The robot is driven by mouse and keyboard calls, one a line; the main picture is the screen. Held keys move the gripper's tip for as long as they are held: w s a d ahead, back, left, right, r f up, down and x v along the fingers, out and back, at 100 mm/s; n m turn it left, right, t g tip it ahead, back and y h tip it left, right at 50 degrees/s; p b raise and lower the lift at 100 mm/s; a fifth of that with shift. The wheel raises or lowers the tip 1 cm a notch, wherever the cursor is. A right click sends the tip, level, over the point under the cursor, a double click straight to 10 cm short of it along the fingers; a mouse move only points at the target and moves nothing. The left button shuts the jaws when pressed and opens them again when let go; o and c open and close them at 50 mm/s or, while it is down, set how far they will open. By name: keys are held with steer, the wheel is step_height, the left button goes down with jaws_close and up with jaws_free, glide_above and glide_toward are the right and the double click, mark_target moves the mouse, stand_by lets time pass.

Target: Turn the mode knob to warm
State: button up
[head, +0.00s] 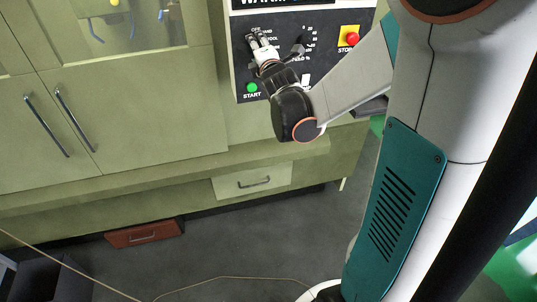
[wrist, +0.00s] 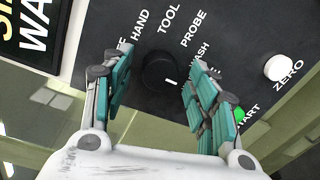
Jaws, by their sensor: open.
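The black mode knob (wrist: 158,72) sits on the dark control panel (wrist: 235,40) in the wrist view, with a short white mark at its lower right. Labels around it read HAND, TOOL, PROBE and a part-hidden word ending in ASH; other lettering is covered by the fingers, and I cannot read a WARM position. My gripper (wrist: 152,76) is open, with one teal-padded finger on each side of the knob. I cannot tell whether either finger touches it. In the head view my gripper (head: 262,42) is at the panel's left and covers the knob.
A green START button (wrist: 239,114) is close to the right finger. A white knob (wrist: 278,68) marked ZERO is further right. In the head view a red STOP button (head: 352,38) on yellow and a black dial (head: 298,50) are right of my gripper. Green cabinets (head: 130,100) stand left.

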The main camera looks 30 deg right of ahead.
steer(key=s+a+n+p, duration=0.3)
steer(key=s+a+n, duration=0.2)
steer(key=s+n, duration=0.75)
steer(key=s+a+f+m+g+b, duration=0.1)
steer(key=s+f+m+g+b, duration=0.1)
steer(key=f+m+b, duration=0.3)
steer(key=s+a+f+m+g+b, duration=0.2)
steer(key=s+f+m+b, duration=0.2)
steer(key=f+m, duration=0.3)
steer(key=s+a+f+m+g+y+b, duration=0.1)
steer(key=s+a+f+m+g+b, duration=0.1)
steer(key=f+m+b, duration=0.4)
steer(key=shift+s+a+f+m+g+b, duration=0.35)
steer(key=shift+s+m, duration=0.55)
steer(key=shift+m, duration=1.55)
steer(key=shift+d+f, duration=0.1)
steer(key=shift+f, duration=0.1)
